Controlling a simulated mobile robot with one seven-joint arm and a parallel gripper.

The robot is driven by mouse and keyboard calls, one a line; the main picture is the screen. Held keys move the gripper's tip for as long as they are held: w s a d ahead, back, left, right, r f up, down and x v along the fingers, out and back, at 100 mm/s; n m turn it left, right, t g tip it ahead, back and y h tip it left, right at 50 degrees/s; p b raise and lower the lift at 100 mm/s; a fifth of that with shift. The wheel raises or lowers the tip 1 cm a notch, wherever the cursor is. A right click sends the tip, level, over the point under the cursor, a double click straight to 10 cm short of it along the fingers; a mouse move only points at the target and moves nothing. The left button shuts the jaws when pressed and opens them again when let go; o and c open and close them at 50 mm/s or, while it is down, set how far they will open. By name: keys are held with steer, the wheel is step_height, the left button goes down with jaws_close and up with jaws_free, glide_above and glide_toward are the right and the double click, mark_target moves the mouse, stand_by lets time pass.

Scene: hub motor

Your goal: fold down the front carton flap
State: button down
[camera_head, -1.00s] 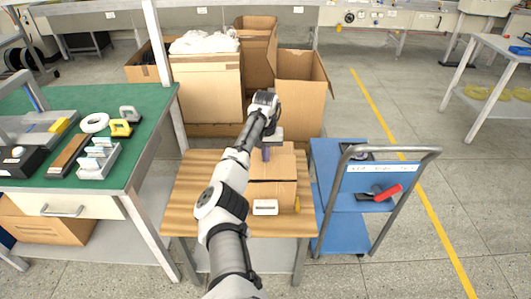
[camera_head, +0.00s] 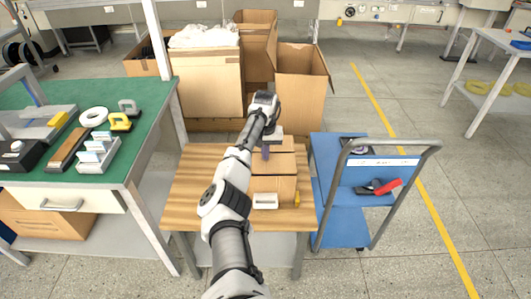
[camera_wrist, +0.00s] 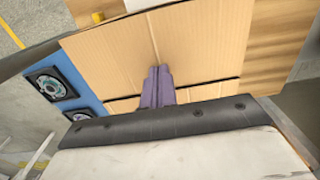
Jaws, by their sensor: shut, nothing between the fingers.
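The cardboard carton (camera_head: 285,184) stands on the small wooden table. Its front flap (camera_head: 282,163) appears to lie nearly flat over the top, with a dark gap line along its back edge. In the wrist view the broad tan panel of the front flap (camera_wrist: 205,45) fills the middle, and narrow dark gaps show on both sides of the fingers. My gripper (camera_head: 265,154) points down over the carton top. In the wrist view its purple fingers (camera_wrist: 157,72) are together and empty, with the tips at the flap; whether they touch is unclear.
A white object (camera_head: 265,201) and a small yellow one (camera_head: 297,199) are at the carton's front. A blue cart (camera_head: 340,215) stands close on the right. A green workbench (camera_head: 30,162) is on the left, and large cartons (camera_head: 300,95) stand behind.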

step_height(320, 180, up, 9)
steer(key=p, duration=0.7)
steer(key=shift+f, duration=0.15)
